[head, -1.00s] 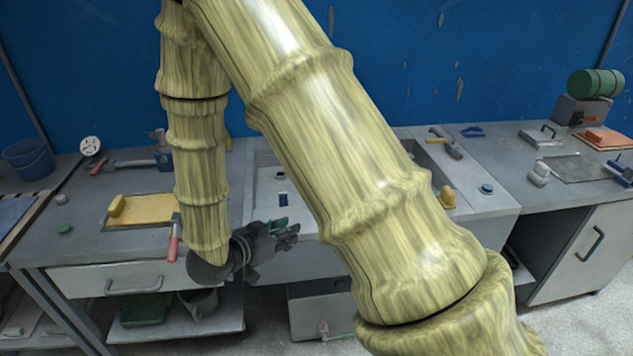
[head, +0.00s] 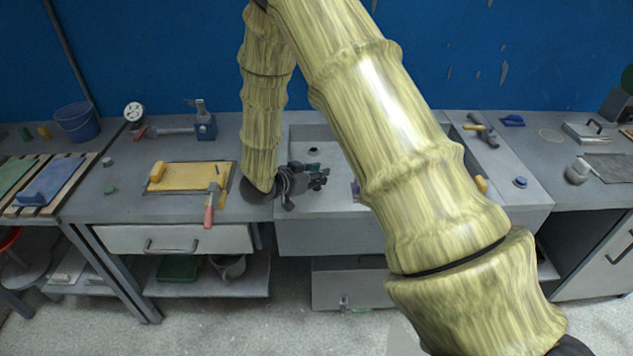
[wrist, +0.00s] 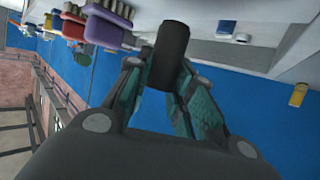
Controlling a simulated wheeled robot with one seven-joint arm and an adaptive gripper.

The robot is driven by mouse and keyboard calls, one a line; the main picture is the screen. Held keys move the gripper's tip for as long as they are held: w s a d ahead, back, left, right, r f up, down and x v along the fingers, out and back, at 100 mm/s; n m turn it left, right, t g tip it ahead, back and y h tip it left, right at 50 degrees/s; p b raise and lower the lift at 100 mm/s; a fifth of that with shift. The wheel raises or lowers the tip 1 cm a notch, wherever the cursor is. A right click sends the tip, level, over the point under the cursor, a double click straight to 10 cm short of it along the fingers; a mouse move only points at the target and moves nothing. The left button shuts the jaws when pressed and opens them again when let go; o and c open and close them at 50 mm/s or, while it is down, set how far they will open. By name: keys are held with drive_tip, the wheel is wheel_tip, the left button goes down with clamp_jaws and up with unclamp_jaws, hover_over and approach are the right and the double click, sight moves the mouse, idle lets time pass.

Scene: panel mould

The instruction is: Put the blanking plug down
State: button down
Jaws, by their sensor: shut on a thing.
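The blanking plug (wrist: 171,55) is a dark, nearly black cylinder in the wrist view. It sits between the teal finger pads of my gripper (wrist: 163,80), which is shut on it. In the head view my gripper (head: 316,177) is at the front of the pale sink unit, sideways on, with its fingers pointing right. I cannot make out the plug separately there.
The sink unit (head: 300,205) has a dark drain hole (head: 313,150). Left of it lie a yellow board (head: 190,176) and a red-handled tool (head: 210,205). A blue bucket (head: 76,122) stands further left. Bare grey worktop (head: 125,185) shows beside the board.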

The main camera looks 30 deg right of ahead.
drive_tip(key=shift+w+d+f+p, duration=0.1)
drive_tip(key=shift+f+p, duration=0.5)
drive_tip(key=shift+f, duration=1.2)
drive_tip(key=shift+f, duration=0.15)
drive_tip(key=c, duration=1.2)
unclamp_jaws()
drive_tip(key=shift+c, duration=0.2)
drive_tip(key=shift+r, duration=0.2)
drive_tip(key=b+v, duration=0.2)
drive_tip(key=v, duration=1)
drive_tip(key=shift+b, duration=0.35)
